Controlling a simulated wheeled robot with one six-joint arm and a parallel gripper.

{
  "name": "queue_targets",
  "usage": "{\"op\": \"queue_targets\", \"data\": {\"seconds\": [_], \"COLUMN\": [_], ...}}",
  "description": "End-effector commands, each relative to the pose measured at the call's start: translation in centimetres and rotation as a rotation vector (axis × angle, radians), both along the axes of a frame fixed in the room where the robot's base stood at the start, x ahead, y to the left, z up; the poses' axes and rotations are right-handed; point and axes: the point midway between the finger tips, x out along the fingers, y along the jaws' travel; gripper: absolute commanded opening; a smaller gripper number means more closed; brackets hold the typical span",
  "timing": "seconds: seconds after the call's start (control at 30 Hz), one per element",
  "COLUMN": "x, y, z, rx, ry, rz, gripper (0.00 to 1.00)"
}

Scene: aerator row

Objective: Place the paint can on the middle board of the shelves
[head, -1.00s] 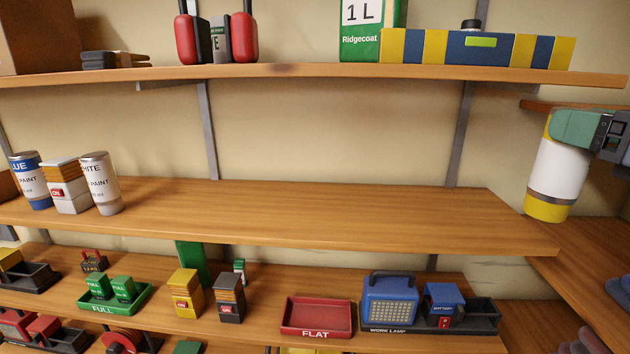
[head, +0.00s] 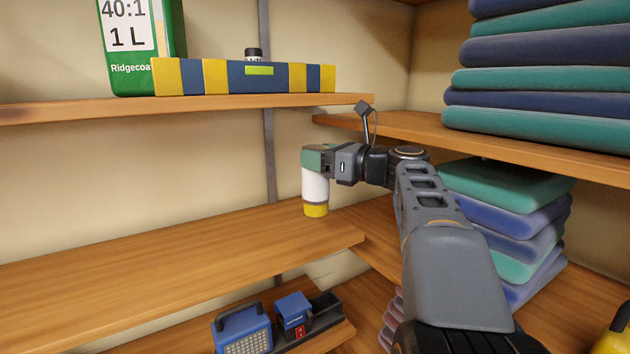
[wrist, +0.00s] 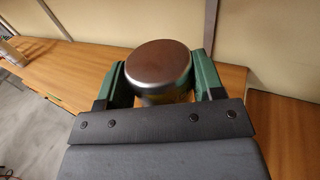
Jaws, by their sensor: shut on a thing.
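The paint can (head: 315,187) is white with a yellow lower band and hangs upright in my gripper (head: 317,160). In the wrist view its round metal lid (wrist: 159,65) sits between the two green fingers of my gripper (wrist: 160,82), which are shut on it. In the head view the can appears at the right end of the middle board (head: 190,245), near the back. I cannot tell whether its base touches the wood. The fingers hide part of the can's upper body.
The middle board is bare left of the can. The upper board (head: 200,108) holds a striped box (head: 245,77) and a green Ridgecoat container (head: 140,45). A blue work lamp (head: 242,330) stands on the lower board. Folded fabric stacks (head: 510,200) fill the right shelves.

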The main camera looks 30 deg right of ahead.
Motion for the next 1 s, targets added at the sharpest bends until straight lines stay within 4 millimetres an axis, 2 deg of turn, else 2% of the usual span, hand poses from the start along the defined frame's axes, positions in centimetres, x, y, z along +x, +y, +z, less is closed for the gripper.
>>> {"op": "queue_targets", "data": {"seconds": [0.2, 0.4, 0.5, 0.7, 1.0], "x": [1.9, 2.5, 3.3, 3.2, 3.2], "y": [-0.4, -0.5, -0.7, -0.7, -0.7], "z": [-2.3, -3.1, -4.0, -6.5, -6.9], "rx": [0.002, 0.001, 0.003, 0.002, 0.000], "ry": [-0.003, -0.004, -0.001, -0.002, -0.005], "rz": [0.002, 0.001, 0.001, 0.001, 0.001], "gripper": [0.03, 0.03, 0.03, 0.03, 0.03]}}
